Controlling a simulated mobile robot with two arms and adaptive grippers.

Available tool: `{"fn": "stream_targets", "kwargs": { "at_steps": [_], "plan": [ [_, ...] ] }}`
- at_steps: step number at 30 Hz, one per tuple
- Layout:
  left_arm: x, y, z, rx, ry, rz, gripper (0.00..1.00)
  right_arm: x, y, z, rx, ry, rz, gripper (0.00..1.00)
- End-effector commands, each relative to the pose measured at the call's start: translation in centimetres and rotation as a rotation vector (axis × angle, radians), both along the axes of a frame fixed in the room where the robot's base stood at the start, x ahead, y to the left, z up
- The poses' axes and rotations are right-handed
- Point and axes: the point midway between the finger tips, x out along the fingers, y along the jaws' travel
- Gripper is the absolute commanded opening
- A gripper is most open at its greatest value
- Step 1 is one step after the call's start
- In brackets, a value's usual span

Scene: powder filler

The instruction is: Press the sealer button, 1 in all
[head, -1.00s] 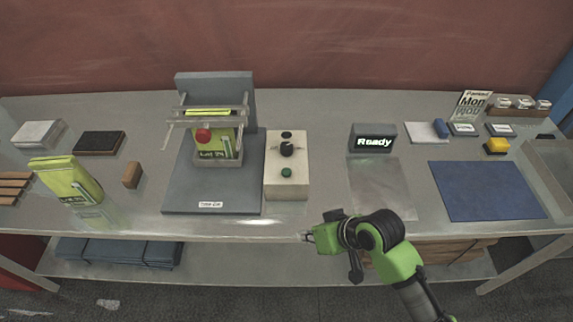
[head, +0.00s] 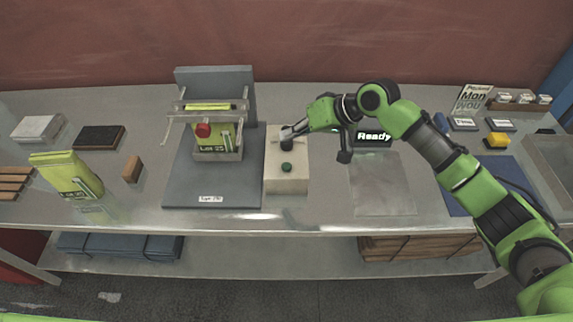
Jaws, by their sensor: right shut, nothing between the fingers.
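The control box (head: 287,182) is cream coloured and stands mid-table, right of the sealer. A green button (head: 287,168) sits on its top near the front. My right gripper (head: 287,137) is shut and empty, over the box behind the green button. It hides the dark knob and the small dark part at the back. I cannot tell whether it touches the knob. The sealer (head: 180,185) has a grey base and back plate, a clear frame and a red knob (head: 203,130). A yellow-green pouch (head: 222,136) stands in its frame. My left gripper is not in view.
A display (head: 373,138) reading "Ready" stands right of the box, partly behind my right arm. A blue mat (head: 470,200) lies at the right under my arm. Another pouch (head: 65,174) and a brown block (head: 132,169) are at the left. The table front is clear.

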Motion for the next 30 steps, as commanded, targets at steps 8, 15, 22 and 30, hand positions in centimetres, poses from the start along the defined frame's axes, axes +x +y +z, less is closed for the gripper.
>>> {"fn": "stream_targets", "kwargs": {
  "at_steps": [8,15,22,30],
  "plan": [
    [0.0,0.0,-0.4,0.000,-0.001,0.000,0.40,0.0,0.0,-0.4,0.000,-0.001,0.002,0.00],
    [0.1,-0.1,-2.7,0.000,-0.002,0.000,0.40,-0.1,0.0,-2.7,-0.001,-0.002,0.002,0.00],
    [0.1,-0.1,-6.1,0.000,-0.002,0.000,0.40,0.0,0.1,-5.8,0.001,-0.004,0.002,0.00],
    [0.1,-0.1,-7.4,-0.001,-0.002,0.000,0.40,-0.1,0.1,-8.4,0.001,0.000,0.001,0.00]
  ]
}}
